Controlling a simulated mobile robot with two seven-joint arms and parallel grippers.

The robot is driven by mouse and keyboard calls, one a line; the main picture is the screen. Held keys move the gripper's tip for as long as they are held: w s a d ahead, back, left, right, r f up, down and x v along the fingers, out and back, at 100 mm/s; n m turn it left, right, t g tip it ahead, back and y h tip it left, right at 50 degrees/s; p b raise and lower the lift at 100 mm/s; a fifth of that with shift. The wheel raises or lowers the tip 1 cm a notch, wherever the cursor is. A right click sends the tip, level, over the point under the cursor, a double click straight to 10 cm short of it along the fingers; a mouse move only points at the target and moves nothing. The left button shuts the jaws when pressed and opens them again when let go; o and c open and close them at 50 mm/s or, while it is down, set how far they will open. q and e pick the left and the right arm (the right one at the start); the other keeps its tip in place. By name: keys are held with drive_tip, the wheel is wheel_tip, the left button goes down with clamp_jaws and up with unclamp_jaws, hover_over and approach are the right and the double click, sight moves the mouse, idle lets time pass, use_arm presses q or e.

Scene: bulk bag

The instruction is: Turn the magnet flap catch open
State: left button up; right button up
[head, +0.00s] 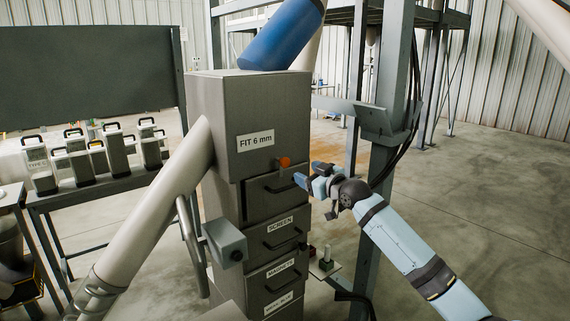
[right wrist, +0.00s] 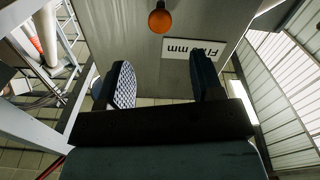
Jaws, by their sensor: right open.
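A tall grey metal housing (head: 250,108) carries a "FIT 6 mm" label (head: 255,140). An orange round knob (head: 284,162) sits on its front, above a handled front panel (head: 275,190); I cannot tell for sure that this knob is the flap catch. The knob also shows at the top of the right wrist view (right wrist: 162,18), beside the upside-down label (right wrist: 194,50). My right gripper (head: 308,173) is open and empty, just right of the knob and apart from it. In the right wrist view its two fingers (right wrist: 163,82) are spread. My left gripper is not in view.
Handled panels labelled SCREEN (head: 280,228) and MAGNETS (head: 281,268) lie below. A pale slanted pipe (head: 165,195) and a grey box (head: 225,242) stand at the left. A steel post (head: 385,180) is close behind my right arm. A bench with several handled canisters (head: 112,150) is farther left.

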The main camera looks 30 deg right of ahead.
sight(287, 163)
drive_tip(key=w, duration=0.3)
drive_tip(key=w+p, duration=0.1)
drive_tip(key=w, duration=0.7)
drive_tip(key=shift+a+f, duration=0.1)
drive_tip(key=shift+a, duration=0.3)
drive_tip(key=c, duration=0.9)
